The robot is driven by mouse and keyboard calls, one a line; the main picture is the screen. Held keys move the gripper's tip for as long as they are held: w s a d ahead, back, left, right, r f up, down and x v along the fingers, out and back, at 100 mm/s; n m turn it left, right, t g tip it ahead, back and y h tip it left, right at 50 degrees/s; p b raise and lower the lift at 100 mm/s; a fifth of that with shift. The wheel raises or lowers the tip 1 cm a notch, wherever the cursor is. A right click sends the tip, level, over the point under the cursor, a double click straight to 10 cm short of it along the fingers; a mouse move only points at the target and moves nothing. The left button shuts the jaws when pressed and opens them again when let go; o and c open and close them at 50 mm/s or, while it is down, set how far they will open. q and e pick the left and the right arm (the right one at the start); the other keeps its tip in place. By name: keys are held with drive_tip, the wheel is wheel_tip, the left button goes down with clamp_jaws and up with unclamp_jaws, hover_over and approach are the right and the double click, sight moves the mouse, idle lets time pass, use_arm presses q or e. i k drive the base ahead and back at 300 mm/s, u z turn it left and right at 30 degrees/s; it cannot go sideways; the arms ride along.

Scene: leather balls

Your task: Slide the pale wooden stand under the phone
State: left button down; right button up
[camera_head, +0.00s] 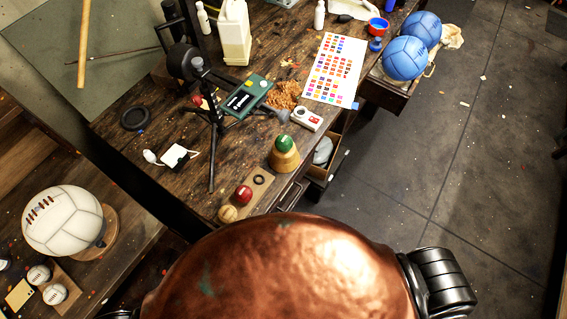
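I cannot clearly identify the phone. A flat green device (248,97) with a dark screen lies on the dark wooden bench beside a black tripod, and a pale yellowish rectangle (18,294) lies at the lower left edge. I cannot tell for certain which piece is the pale wooden stand. A tan wooden strip (262,188) with a dark ring and small red and yellow balls lies near the bench's front edge. Another tan board lies under small white balls (54,293) at lower left. Neither of my grippers is in view.
The dark bench (118,160) also holds a black tripod (213,120), a colour chart (335,70), a white jug (235,35) and a green ball on a tan block (284,160). Two blue balls (404,58) sit at the right. The right floor is mostly clear.

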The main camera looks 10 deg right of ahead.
sight(285, 162)
drive_tip(key=u, duration=2.5)
drive_tip(key=k, duration=2.45)
drive_tip(key=z, duration=2.1)
drive_tip(key=i, duration=0.5)
drive_tip(key=u, duration=0.05)
